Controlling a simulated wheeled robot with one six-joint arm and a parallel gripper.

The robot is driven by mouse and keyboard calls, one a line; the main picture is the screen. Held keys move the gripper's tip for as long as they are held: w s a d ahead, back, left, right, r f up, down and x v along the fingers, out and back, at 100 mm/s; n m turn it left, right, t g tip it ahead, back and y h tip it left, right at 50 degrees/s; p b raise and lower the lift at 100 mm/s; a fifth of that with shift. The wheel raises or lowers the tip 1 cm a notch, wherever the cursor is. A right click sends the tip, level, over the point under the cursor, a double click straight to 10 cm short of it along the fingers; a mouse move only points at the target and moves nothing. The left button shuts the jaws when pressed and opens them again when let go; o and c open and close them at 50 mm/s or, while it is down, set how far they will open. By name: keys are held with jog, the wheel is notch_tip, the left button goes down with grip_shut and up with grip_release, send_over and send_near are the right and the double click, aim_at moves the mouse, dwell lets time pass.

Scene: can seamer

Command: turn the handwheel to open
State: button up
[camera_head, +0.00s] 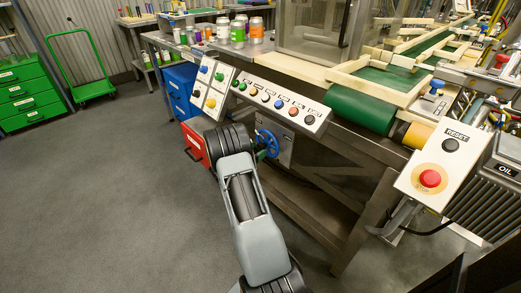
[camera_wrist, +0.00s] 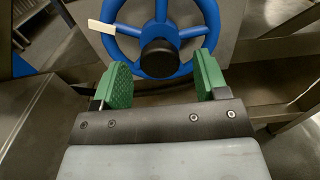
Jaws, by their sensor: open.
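A blue handwheel (camera_head: 267,143) with spokes is mounted on a grey metal box below the button panel of the machine. In the wrist view the handwheel (camera_wrist: 188,30) fills the top middle, with a black hub (camera_wrist: 159,57) at its centre. A cream-coloured tab (camera_wrist: 101,27) shows at the wheel's left side. My gripper (camera_wrist: 160,80) is open, its two green pads apart at the wheel's lower edge, one on either side of the hub. I cannot tell whether the pads touch the rim. In the head view my arm hides most of the gripper.
A button panel (camera_head: 280,103) juts out above the wheel. A red box (camera_head: 195,143) and blue drawers (camera_head: 181,91) stand to the left. A steel table leg (camera_head: 366,222) is at the right. A stop box (camera_head: 437,172) is farther right.

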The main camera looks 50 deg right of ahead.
aim_at(264, 145)
jog(key=shift+s+d, duration=0.1)
jog(key=shift+d, duration=1.2)
jog(key=shift+c, duration=0.3)
grip_shut()
